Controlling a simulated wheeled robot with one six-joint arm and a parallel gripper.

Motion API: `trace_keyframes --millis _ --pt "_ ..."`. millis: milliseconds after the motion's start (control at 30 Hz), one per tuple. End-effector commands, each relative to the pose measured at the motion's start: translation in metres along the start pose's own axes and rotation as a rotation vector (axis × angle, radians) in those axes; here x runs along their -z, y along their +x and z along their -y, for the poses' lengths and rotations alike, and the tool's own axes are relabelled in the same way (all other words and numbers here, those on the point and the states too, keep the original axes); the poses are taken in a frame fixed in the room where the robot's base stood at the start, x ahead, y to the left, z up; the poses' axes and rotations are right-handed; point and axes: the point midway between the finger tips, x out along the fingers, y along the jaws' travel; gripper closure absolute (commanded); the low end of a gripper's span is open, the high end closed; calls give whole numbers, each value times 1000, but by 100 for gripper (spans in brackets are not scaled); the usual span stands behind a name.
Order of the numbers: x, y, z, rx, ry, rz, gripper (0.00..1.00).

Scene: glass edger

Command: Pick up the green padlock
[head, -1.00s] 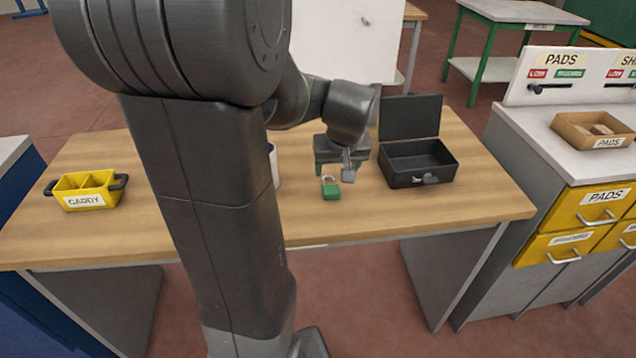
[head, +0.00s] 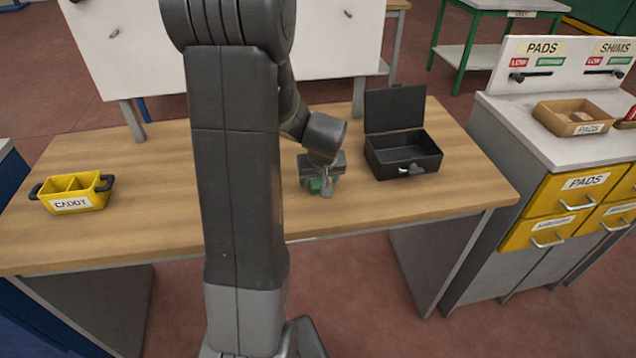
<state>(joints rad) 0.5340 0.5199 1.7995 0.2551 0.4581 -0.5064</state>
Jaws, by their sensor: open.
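The green padlock (head: 316,186) lies on the wooden table, left of the black box. My gripper (head: 317,188) is down over the padlock, its fingers on either side of it as far as this view shows. The gripper is open. The padlock's shackle and part of its green body are hidden behind the gripper.
An open black box (head: 403,158) with its lid up stands right of the gripper. A yellow caddy (head: 73,192) sits at the table's left end. The wooden table (head: 430,199) is clear in front. A cabinet with yellow drawers (head: 566,190) stands at the right.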

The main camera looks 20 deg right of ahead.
Motion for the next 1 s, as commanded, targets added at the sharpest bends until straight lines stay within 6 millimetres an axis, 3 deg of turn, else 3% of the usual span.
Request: trace_keyframes --millis 367,633,1000 --pt "0 8 0 0 0 0 35" --pt "0 7 0 0 0 0 85" --pt "5 -2 0 -1 -1 -4 86"
